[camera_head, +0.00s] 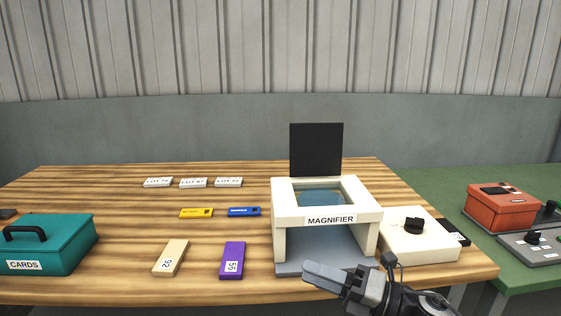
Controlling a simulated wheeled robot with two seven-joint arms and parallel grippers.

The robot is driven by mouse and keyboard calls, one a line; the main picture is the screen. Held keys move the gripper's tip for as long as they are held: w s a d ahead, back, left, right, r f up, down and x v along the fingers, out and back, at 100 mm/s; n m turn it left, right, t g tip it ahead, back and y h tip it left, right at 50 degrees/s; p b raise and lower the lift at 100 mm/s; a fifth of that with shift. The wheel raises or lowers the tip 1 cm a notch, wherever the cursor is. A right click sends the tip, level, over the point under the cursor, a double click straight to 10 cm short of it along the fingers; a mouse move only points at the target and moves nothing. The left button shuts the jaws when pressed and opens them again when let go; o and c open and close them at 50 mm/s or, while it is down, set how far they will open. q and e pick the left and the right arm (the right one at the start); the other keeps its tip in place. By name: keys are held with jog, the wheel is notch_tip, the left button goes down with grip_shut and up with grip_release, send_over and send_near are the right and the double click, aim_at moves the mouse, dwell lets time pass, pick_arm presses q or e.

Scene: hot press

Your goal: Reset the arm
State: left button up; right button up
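My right gripper (325,277) is in the lower right of the head view, at the table's front edge, in front of the magnifier stand. Its fingers point left and show as one grey bar, so I cannot tell whether they are apart. I see nothing held in it. The white magnifier stand (328,219) has a blue lens (320,197) on top, a dark panel (316,150) behind it and a grey base plate partly hidden by my gripper. My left gripper is not in view.
A white box with a black knob (418,240) stands right of the magnifier. A tan block (171,258), a purple block (232,260), yellow (196,213) and blue (244,212) pieces and a teal CARDS box (45,245) lie left. A red device (502,208) is on the green table.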

jog(key=s+d+f+m+t+h, duration=0.1)
jog(key=s+d+f+m+h, duration=0.2)
jog(key=m, duration=1.4)
jog(key=s+d+f+m+t+h, duration=0.2)
jog(key=s+d+f+m+h, duration=0.2)
jog(key=s+f+m+h, duration=0.8)
jog(key=s+f+m, duration=0.5)
jog(key=f, duration=0.1)
jog(key=shift+s+d+f+m, duration=0.2)
jog(key=shift+s+f+m, duration=0.05)
jog(key=shift+f+m, duration=0.15)
